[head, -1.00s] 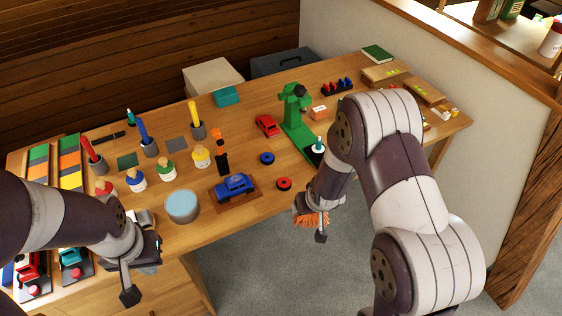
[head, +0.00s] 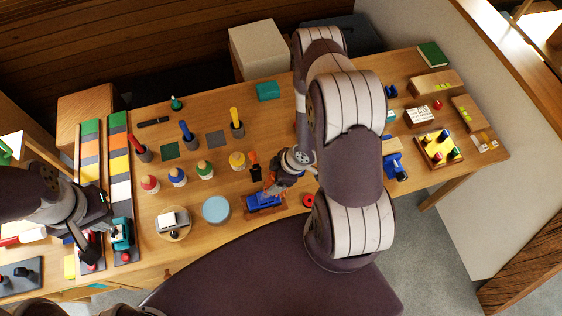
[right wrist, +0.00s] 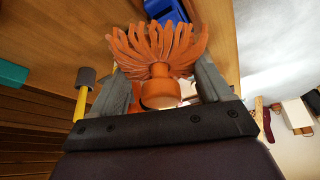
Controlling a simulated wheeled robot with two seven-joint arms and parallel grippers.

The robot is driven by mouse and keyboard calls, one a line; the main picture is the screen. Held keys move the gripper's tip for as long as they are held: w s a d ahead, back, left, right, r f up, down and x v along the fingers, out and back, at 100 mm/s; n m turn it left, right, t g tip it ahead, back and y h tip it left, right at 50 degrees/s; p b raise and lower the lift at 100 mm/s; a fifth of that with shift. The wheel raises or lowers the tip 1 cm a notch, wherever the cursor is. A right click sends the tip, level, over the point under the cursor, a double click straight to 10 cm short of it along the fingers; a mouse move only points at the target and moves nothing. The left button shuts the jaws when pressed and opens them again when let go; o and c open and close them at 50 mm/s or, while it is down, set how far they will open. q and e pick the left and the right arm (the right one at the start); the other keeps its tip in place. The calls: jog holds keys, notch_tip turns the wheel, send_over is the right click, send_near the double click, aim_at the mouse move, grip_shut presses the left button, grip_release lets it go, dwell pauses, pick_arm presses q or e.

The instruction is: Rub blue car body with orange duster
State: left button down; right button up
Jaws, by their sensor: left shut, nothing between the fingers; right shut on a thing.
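The blue car body (head: 262,201) sits on a small wooden board (head: 281,208) near the table's front edge. In the right wrist view the blue car (right wrist: 165,10) shows partly at the top, beyond the duster. My right gripper (head: 272,186) is shut on the orange duster (right wrist: 158,55), its orange strands splayed out toward the car. In the head view the duster is at the car's upper side; I cannot tell whether the strands touch it. My left gripper (head: 85,256) is shut and empty, over the left end of the table by the striped strips.
A light blue round tin (head: 216,209) stands left of the car. Several paint jars and upright brushes stand behind it, including a yellow jar (head: 237,160). A red ring (head: 308,200) lies to the right. My right arm hides much of the table's middle.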

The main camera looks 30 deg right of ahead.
aim_at(263, 199)
jog(key=shift+w+a+n, duration=0.4)
jog(key=shift+w+n, duration=0.05)
jog(key=shift+n, duration=0.05)
jog(key=shift+s+a+r, duration=0.1)
jog(key=shift+s+a, duration=0.05)
jog(key=shift+a, duration=0.1)
jog(key=shift+s+a+f+b, duration=0.15)
jog(key=shift+s+b, duration=0.2)
jog(key=shift+s, duration=0.05)
jog(key=shift+s+a+f+b, duration=0.1)
jog(key=shift+s+f+b, duration=0.05)
jog(key=shift+s+b, duration=0.2)
jog(key=f+b, duration=0.2)
jog(key=f, duration=0.1)
jog(key=w+f+b, duration=0.1)
jog(key=shift+d+f+b, duration=0.3)
jog(key=shift+f, duration=0.25)
jog(key=shift+s+a+r, duration=0.15)
jog(key=shift+s+r, duration=0.05)
jog(key=shift+s, duration=0.1)
jog(key=shift+w+f, duration=0.1)
jog(key=shift+w, duration=0.1)
pick_arm(q)
jog(key=f, duration=0.3)
jog(key=s+f, duration=0.1)
jog(key=f, duration=0.1)
jog(key=shift+a+f, duration=0.1)
jog(key=shift+a, duration=0.25)
